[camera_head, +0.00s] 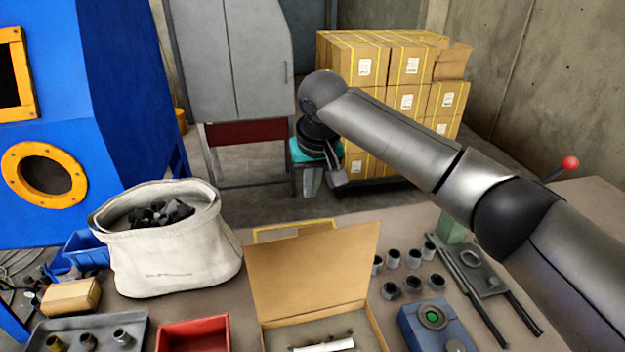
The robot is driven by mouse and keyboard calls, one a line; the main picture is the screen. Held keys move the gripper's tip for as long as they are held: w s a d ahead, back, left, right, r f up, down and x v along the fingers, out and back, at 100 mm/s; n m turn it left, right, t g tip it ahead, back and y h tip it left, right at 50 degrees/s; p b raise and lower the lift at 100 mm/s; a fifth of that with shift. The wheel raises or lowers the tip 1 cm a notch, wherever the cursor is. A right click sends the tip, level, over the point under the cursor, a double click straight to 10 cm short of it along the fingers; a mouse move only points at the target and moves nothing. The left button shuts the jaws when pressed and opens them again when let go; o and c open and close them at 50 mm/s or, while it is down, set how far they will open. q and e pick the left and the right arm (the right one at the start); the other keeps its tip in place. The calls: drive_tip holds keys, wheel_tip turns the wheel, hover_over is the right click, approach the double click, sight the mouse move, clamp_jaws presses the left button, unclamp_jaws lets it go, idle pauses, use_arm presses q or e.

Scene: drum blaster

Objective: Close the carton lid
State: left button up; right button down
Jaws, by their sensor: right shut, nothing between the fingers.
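The brown carton (374,325) sits at the front middle of the table, cut off by the lower picture edge. Its lid (312,265) stands raised at the back, open. A white cylinder and some small dark parts lie inside the carton. My right arm reaches in from the right, and my right gripper (337,180) hangs in the air above and beyond the lid, apart from it. It is shut and empty. My left gripper is not in view.
A white canvas bag (175,250) stands left of the carton, and a red tray (194,335) is beside it. Several dark cylinders (413,258) and a blue device (432,322) are to the right. Stacked boxes (407,70) and a grey cabinet (235,60) stand behind the table.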

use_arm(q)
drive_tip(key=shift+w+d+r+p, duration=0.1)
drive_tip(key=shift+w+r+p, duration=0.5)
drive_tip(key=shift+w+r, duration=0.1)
use_arm(e)
wheel_tip(320, 180, down, 6)
drive_tip(key=s, duration=0.2)
drive_tip(key=shift+d+r, duration=0.15)
drive_tip(key=shift+d, duration=0.1)
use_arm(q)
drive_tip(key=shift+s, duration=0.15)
